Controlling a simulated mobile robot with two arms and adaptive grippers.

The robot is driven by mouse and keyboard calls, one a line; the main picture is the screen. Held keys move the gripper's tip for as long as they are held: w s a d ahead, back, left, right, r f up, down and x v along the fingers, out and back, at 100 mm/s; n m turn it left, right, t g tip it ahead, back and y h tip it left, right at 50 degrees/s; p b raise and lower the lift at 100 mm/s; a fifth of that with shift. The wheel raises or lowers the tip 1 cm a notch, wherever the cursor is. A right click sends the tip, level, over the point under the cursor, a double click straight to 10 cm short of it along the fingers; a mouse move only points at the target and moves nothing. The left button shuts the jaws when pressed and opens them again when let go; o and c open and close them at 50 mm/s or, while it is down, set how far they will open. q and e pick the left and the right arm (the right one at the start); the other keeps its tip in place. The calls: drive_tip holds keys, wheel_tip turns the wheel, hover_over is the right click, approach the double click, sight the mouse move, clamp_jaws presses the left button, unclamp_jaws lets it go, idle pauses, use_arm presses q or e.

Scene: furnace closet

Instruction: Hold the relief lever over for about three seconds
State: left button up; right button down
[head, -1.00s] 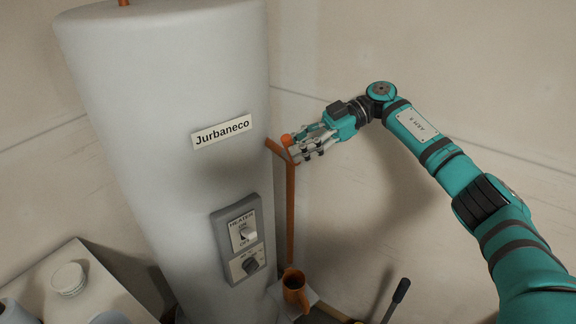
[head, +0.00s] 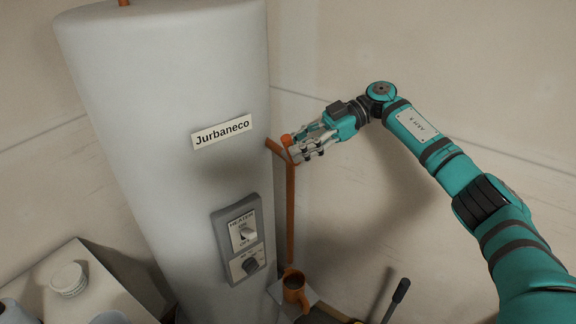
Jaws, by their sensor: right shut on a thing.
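A tall pale grey heater tank (head: 170,90) with a "Jurbaneco" label fills the left half of the head view. A copper relief pipe (head: 290,215) comes out of its right side and runs straight down. My right gripper (head: 297,152) is at the top of this pipe, shut on the relief lever. The lever is mostly hidden by the fingers; an orange-red end (head: 286,140) shows beside them. How far the lever is turned cannot be told. An orange mug (head: 295,287) stands under the pipe's lower end. My left gripper is not in view.
A switch panel (head: 238,240) marked "HEATER" with a switch and a dark knob is on the tank's front. A pale cabinet top (head: 108,287) with a white lidded jar (head: 69,279) is at lower left. A black-handled tool (head: 396,300) leans at lower right.

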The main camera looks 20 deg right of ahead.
drive_tip(key=p, duration=0.1)
drive_tip(key=h+p, duration=0.1)
drive_tip(key=shift+s+a+r+p, duration=0.15)
drive_tip(key=shift+a+r+p, duration=0.05)
drive_tip(key=shift+r+p, duration=0.1)
drive_tip(key=shift+a+f+h+p, duration=0.15)
drive_tip(key=shift+a+h+p, duration=0.05)
drive_tip(key=shift+h+p, duration=0.4)
drive_tip(key=shift+f+n+t, duration=0.15)
drive_tip(key=shift+n+t, duration=0.15)
